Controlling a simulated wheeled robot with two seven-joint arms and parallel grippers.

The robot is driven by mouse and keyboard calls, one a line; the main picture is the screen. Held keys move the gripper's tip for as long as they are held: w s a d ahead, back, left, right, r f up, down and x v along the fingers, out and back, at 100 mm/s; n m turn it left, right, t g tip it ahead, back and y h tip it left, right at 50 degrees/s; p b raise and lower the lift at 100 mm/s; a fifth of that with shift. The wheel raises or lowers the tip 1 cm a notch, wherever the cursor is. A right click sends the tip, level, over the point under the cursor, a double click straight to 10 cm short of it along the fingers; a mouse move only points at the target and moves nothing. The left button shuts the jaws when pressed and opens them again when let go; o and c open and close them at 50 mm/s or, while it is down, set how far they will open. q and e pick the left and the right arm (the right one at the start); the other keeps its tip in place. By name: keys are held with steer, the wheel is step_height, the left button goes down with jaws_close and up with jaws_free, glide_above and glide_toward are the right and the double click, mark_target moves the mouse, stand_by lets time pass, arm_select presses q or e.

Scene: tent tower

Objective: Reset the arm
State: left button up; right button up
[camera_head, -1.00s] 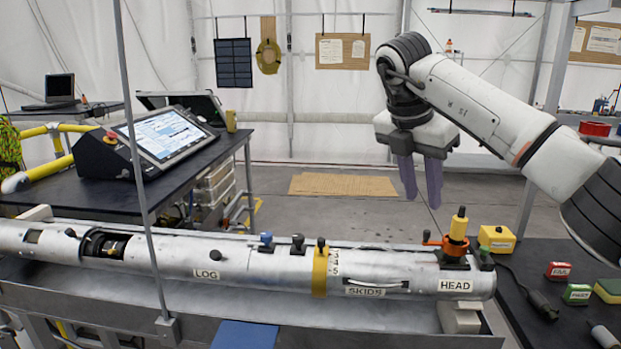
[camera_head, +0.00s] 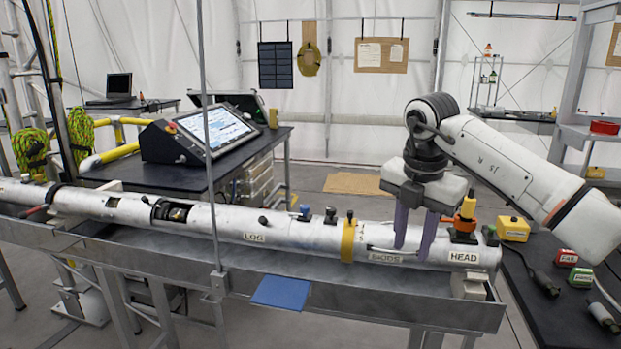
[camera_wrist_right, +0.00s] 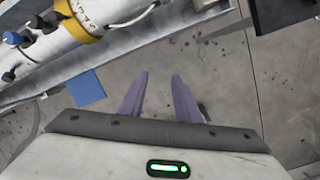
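My right arm (camera_head: 515,168) comes in from the right in the head view. Its right gripper (camera_head: 411,252) points down, with two purple fingers spread apart and nothing between them. In that view the fingers overlap the silver tube (camera_head: 220,217) near its SKIDS label. In the right wrist view the gripper (camera_wrist_right: 160,75) is open over bare grey floor, and the tube (camera_wrist_right: 110,12) lies off to the upper left, apart from the fingers. My left gripper is not in view.
The tube rests in a long metal trough (camera_head: 360,290) with a blue plate (camera_head: 282,292) at its front. A dark bench with a yellow box (camera_head: 512,229) and small red (camera_head: 567,257) and green boxes stands right. A console (camera_head: 215,130) stands on a table behind.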

steer(key=s+a+f+n+g+y, duration=0.1)
steer(key=s+a+f+n+y, duration=0.25)
steer(key=a+f, duration=0.65)
steer(key=s+a+m+g+y, duration=0.1)
steer(key=s+a+y, duration=0.5)
steer(key=a, duration=0.4)
steer(key=s+a+y, duration=0.4)
steer(key=a+y, duration=0.4)
steer(key=a, duration=0.1)
steer(key=d+f+m+t+h, duration=0.9)
steer(key=d+f+m+t, duration=0.6)
steer(key=m, duration=0.7)
steer(key=s+d+f+m+g+h, duration=0.2)
steer(key=s+d+f, duration=0.4)
steer(key=s+f, duration=0.3)
steer(key=s+d+f+m+g+h, duration=0.3)
steer(key=s+d+f, duration=0.3)
steer(key=s, duration=0.6)
step_height(320, 180, down, 3)
steer(key=shift+d+r+m+g, duration=0.15)
steer(key=shift+m+g, duration=0.2)
steer(key=shift+g, duration=0.55)
